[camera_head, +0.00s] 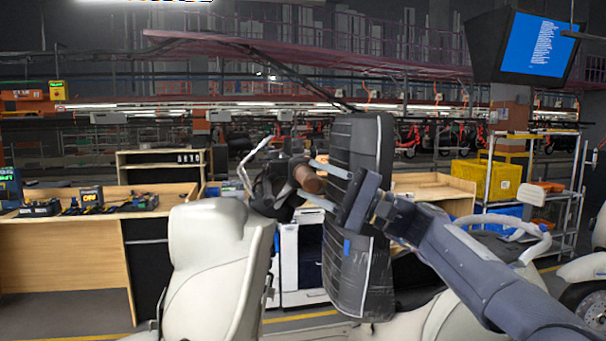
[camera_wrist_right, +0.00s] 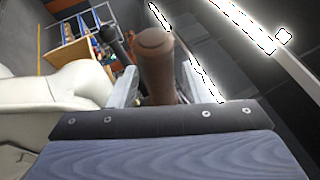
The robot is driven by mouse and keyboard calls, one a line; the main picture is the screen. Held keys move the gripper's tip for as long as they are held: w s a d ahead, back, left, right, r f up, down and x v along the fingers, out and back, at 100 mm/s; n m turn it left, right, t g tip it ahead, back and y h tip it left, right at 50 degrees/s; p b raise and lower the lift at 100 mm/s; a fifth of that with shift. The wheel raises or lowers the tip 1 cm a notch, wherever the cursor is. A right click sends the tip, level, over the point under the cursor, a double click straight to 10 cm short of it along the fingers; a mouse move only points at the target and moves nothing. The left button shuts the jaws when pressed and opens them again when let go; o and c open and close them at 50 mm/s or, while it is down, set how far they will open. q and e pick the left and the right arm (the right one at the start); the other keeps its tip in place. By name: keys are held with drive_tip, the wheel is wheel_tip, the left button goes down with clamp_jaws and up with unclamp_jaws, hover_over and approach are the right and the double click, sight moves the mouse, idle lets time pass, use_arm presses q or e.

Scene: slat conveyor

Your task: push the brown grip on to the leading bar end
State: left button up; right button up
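The brown grip (camera_head: 308,179) is a short cylinder between the fingers of my right gripper (camera_head: 322,186) in the head view. In the right wrist view the brown grip (camera_wrist_right: 158,62) stands out between the two fingertips (camera_wrist_right: 157,88), which appear closed against its sides. Its outer end overlaps the dark handlebar parts (camera_head: 278,185) of the leading cream scooter (camera_head: 215,250). I cannot tell whether the grip touches or surrounds the bar end, which is hidden or merges with the dark parts. My left gripper is in neither view.
A tall black ribbed panel (camera_head: 352,250) stands right behind my right gripper. A pale curved lever (camera_head: 247,165) rises left of the dark parts. Wooden benches (camera_head: 70,252) and a shelf with yellow crates (camera_head: 500,180) stand behind.

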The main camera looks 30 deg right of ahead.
drive_tip(key=shift+o, duration=0.7)
drive_tip(key=b+v, duration=0.3)
drive_tip(key=v, duration=0.4)
drive_tip(key=shift+s+d, duration=0.25)
drive_tip(key=shift+s, duration=0.05)
drive_tip(key=shift+f, duration=0.1)
